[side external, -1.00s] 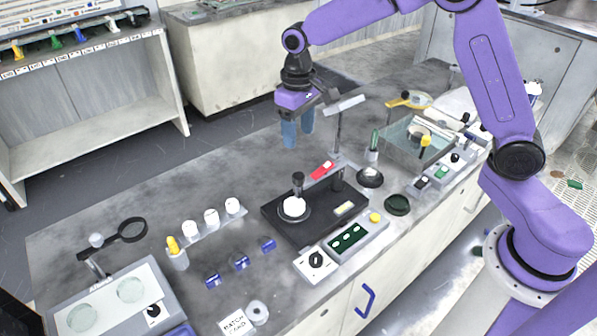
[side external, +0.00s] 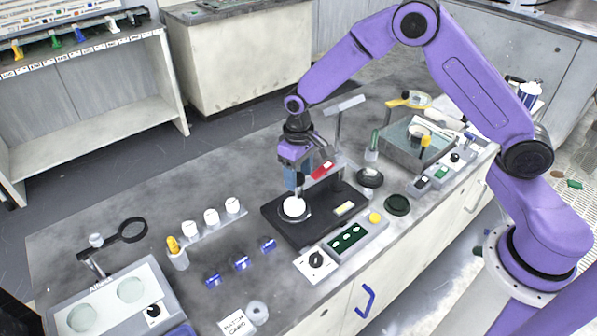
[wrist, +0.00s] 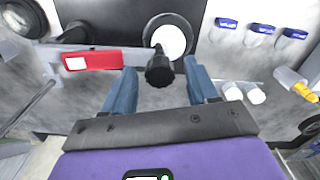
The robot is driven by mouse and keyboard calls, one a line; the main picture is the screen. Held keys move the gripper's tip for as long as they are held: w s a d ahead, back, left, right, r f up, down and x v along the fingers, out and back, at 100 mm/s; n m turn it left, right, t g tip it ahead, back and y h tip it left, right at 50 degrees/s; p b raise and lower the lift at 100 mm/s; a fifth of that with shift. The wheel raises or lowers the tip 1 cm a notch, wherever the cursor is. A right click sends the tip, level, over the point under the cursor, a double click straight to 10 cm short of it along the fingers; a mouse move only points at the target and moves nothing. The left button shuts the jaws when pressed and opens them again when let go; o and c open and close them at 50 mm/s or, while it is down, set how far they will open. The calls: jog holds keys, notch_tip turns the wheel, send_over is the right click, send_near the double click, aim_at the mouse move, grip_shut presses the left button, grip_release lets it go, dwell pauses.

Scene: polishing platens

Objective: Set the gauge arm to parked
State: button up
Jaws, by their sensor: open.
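The gauge arm (side external: 338,160) is a grey bar with a red label, reaching out from a stand at the back of a black base (side external: 325,218). In the wrist view the bar (wrist: 134,56) runs in from the left and ends at a black knob (wrist: 160,71) beside and partly over a white disc (wrist: 170,40). My gripper (side external: 296,187) points down at this end of the bar, above the white disc (side external: 294,207). In the wrist view my open fingers (wrist: 158,72) stand either side of the knob, with gaps visible. In the side view my gripper hides the knob.
A control box with a black dial (side external: 316,260) and a panel with a yellow button (side external: 375,218) stand in front of the base. A rack of white cylinders (side external: 211,217) and several blue blocks (side external: 241,263) lie to the left.

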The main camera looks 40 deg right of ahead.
grip_shut()
jog(key=shift+w, duration=0.1)
jog(key=w+d+m, duration=0.7)
jog(key=w+m, duration=0.5)
jog(key=shift+w+d, duration=0.25)
jog(key=shift+w, duration=0.05)
jog(key=shift+d, duration=0.1)
dwell(0.5)
